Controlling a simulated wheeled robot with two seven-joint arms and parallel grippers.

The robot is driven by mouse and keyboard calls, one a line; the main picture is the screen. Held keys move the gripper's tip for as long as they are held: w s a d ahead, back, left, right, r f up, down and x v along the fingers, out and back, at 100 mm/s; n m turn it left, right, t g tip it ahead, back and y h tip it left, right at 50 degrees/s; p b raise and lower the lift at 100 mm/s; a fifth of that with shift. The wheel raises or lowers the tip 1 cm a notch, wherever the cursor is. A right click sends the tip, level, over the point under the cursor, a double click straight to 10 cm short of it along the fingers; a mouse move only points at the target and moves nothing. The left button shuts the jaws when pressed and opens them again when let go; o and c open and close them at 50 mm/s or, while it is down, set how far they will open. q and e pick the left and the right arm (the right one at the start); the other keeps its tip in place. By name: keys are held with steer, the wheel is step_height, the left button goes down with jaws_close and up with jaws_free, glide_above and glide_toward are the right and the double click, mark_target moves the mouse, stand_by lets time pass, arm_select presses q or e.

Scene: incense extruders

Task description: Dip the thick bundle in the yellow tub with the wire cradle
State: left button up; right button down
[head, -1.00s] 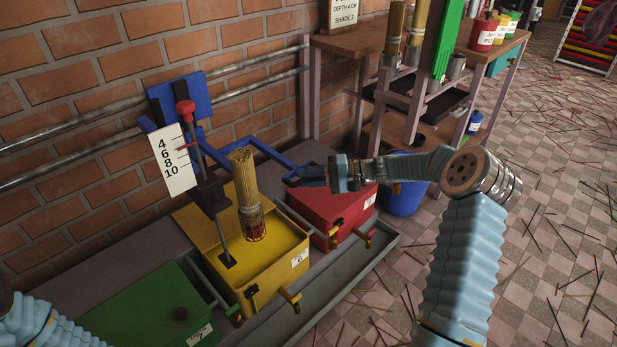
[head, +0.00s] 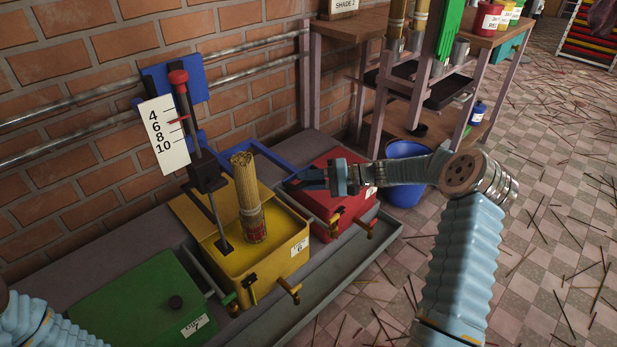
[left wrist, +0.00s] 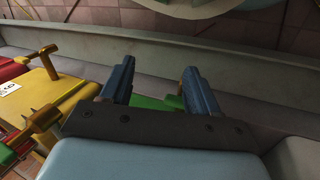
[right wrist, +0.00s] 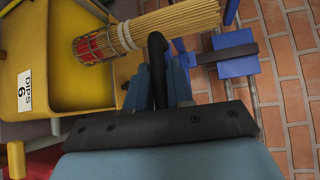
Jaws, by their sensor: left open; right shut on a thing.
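The thick bundle (head: 246,185) of tan sticks stands nearly upright over the yellow tub (head: 265,282). Its lower end sits in the wire cradle (head: 256,232), which has a red part. I cannot tell whether this end touches the yellow liquid (head: 232,262). In the right wrist view the bundle (right wrist: 172,27) and red cradle end (right wrist: 92,46) lie beyond the fingers. My right gripper (head: 303,178) is shut on a dark curved handle (right wrist: 157,48), apparently the cradle's. My left gripper (left wrist: 155,88) is open and empty; its fingers are outside the head view.
A red tub (head: 338,215) and a green lidded tub (head: 140,300) flank the yellow one. A depth scale (head: 163,137) and red-knobbed post (head: 190,120) stand behind it. Brass taps (head: 288,290) stick out at the front. A blue bucket (head: 405,185) stands right.

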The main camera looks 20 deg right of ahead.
step_height(320, 180, down, 9)
steer(key=b, duration=0.4)
steer(key=shift+r+b, duration=0.15)
steer(key=shift+b, duration=0.2)
steer(key=shift+d, duration=0.1)
steer(key=c, duration=1.1)
jaws_free()
steer(key=p+v, duration=0.1)
steer(key=v, duration=1.2)
steer(key=shift+s+d, duration=0.2)
steer(key=shift+d, duration=0.15)
